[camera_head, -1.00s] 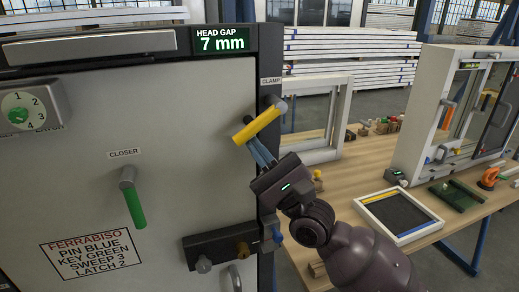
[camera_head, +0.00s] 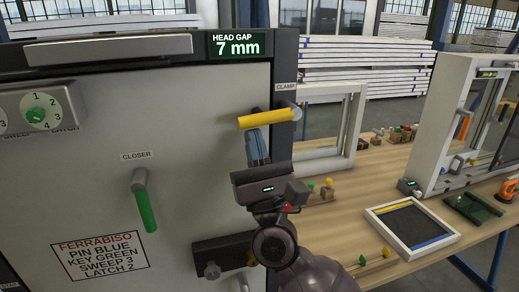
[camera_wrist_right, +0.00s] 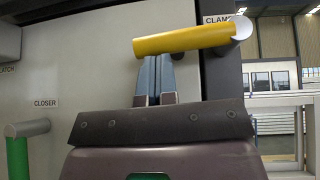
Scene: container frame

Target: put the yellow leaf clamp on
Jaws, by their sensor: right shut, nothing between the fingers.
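The yellow leaf clamp lever (camera_head: 266,119) sits on the right edge of the grey door leaf, under the CLAMP label. It lies nearly level, its left end slightly lower, with a grey pivot at its right end. It also shows in the right wrist view (camera_wrist_right: 182,40). My right gripper (camera_head: 256,133) is shut and empty. Its blue-grey fingertips (camera_wrist_right: 156,58) point up and meet the underside of the lever near its left part; whether they touch cannot be told for sure. My left gripper is not in view.
A green closer handle (camera_head: 144,208) hangs on the door left of my arm. A display (camera_head: 238,44) reads HEAD GAP 7 mm. A wooden bench (camera_head: 345,210) with a tray and small frames stands right.

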